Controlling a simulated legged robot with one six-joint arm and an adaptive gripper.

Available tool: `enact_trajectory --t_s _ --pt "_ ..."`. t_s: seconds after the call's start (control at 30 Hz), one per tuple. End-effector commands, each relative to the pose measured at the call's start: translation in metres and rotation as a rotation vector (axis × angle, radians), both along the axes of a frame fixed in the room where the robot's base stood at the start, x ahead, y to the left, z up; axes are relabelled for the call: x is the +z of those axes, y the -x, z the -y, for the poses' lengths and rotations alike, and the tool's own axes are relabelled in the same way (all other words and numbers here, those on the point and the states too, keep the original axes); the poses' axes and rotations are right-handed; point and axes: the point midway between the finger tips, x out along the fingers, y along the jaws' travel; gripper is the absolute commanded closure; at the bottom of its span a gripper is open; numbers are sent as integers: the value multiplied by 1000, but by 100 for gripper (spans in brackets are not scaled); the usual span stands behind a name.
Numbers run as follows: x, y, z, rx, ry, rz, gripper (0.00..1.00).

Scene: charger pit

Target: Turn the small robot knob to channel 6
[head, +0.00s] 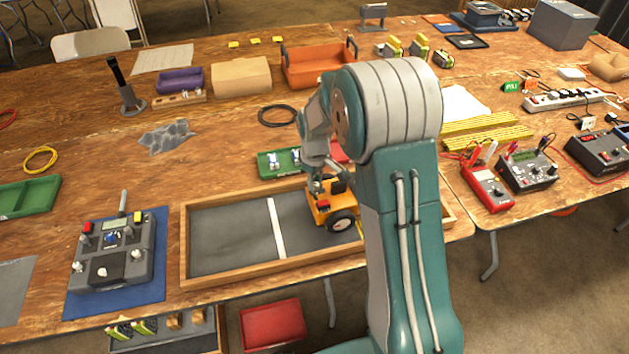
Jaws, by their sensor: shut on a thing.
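The small robot (322,213) is orange with dark wheels. It stands at the right part of a wood-framed grey tray (215,268). My gripper (317,187) is over the small robot's top, pointing down and shut on its knob. The knob and its channel marks are hidden by the gripper and too small to read. My arm covers the tray's right part.
A remote controller (112,255) lies on a blue mat left of the tray. A green tray (277,163) is just behind it. An orange bin (318,64) stands farther back. A red meter (487,188) and other instruments are at right. The tray's left half is clear apart from a white stripe.

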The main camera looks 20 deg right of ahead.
Motion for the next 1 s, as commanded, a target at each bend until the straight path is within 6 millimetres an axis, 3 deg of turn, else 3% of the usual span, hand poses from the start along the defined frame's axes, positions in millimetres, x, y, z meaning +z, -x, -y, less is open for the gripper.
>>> enact_trajectory --t_s 0.6,1.0 --pt "-2 2 0 -575 1 -7 100" --pt "-2 2 -1 -828 2 -7 100"
